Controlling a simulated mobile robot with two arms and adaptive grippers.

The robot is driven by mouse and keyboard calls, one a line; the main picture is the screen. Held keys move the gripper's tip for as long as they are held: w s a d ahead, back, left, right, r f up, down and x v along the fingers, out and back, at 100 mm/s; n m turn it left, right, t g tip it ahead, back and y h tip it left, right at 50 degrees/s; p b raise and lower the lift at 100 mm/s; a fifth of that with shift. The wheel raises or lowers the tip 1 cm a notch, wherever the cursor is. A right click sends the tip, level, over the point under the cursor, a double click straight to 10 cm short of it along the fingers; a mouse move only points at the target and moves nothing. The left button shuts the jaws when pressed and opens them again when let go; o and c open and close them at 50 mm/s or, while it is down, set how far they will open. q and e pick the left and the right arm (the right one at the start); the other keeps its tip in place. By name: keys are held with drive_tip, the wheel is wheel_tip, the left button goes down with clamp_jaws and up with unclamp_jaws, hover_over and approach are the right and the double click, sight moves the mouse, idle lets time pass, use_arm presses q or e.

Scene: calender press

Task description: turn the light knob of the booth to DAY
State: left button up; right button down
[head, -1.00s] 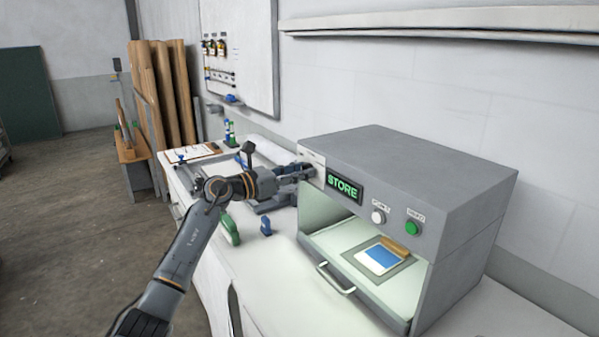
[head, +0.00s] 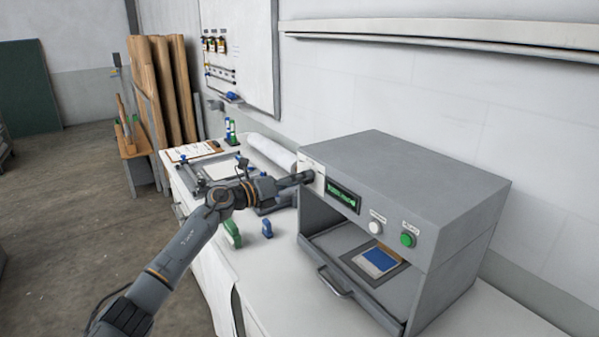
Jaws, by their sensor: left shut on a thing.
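The grey booth (head: 440,210) stands on the white counter at the right. Its small display (head: 343,195) shows dim green text, too small to read. A pale plate (head: 319,186) sits at the left end of the booth's front. My left gripper (head: 308,177) reaches this plate from the left and is shut on the light knob, which its fingers mostly hide. I cannot make out the knob's setting. The inside of the booth is dim, with a blue-and-light sample (head: 380,261) lying on its floor. My right gripper is not in view.
A white button (head: 375,227) and a green button (head: 408,240) are on the booth front. A handle (head: 335,283) sticks out below. A green object (head: 232,236) and a small blue one (head: 267,229) stand on the counter under my arm.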

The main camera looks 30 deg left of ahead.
use_arm(q)
drive_tip(key=shift+n+p, duration=1.3)
drive_tip(key=shift+n, duration=0.8)
drive_tip(key=o, duration=1.1)
drive_tip(key=shift+o, duration=0.2)
drive_tip(key=v, duration=1.2)
drive_tip(key=shift+f, duration=0.15)
